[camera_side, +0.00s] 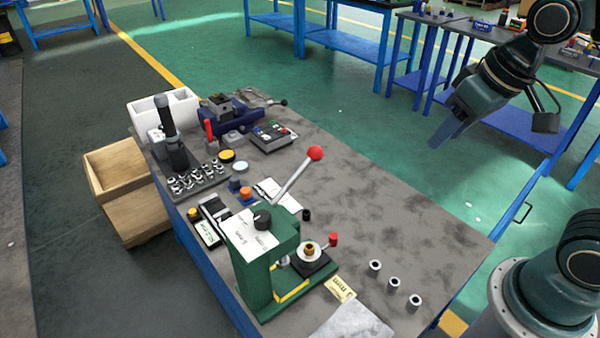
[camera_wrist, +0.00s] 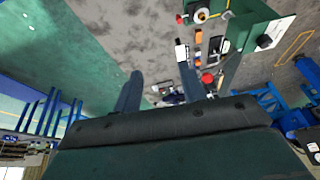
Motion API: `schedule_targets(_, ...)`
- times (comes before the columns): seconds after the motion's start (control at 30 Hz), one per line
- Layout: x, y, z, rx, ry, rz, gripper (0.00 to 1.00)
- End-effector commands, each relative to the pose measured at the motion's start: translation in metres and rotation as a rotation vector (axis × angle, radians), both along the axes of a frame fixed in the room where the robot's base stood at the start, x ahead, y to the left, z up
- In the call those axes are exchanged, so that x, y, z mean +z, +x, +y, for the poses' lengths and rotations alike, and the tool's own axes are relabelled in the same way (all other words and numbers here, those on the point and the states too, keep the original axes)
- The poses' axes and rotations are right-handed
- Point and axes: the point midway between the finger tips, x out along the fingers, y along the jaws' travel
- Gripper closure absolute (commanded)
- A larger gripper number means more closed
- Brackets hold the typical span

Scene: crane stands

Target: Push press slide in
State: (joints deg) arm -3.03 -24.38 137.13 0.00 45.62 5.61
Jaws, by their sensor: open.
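The green arbor press (camera_side: 268,255) stands at the near end of the grey workbench. Its lever with a red ball (camera_side: 315,153) points up and to the right. On its front is a dark slide (camera_side: 314,264) with a small red knob (camera_side: 332,239) and a round light fixture holding a brass-coloured part. The slide appears to stand out in front of the press. The press also shows at the top right of the wrist view (camera_wrist: 249,28). My gripper (camera_side: 449,127) is open and empty, high above the bench's right side; its two fingers show in the wrist view (camera_wrist: 160,88).
Three metal bushings (camera_side: 393,284) stand in a row right of the press. A tray of parts (camera_side: 198,180), a blue vise (camera_side: 226,112), a control box (camera_side: 272,136) and white bins (camera_side: 180,108) fill the far left. The bench's right middle is clear.

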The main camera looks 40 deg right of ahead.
Motion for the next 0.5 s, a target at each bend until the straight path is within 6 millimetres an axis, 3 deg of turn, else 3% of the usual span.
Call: schedule_targets(0.5, -0.065, 0.081, 0.026, -0.048, 0.023, 0.148, 0.59)
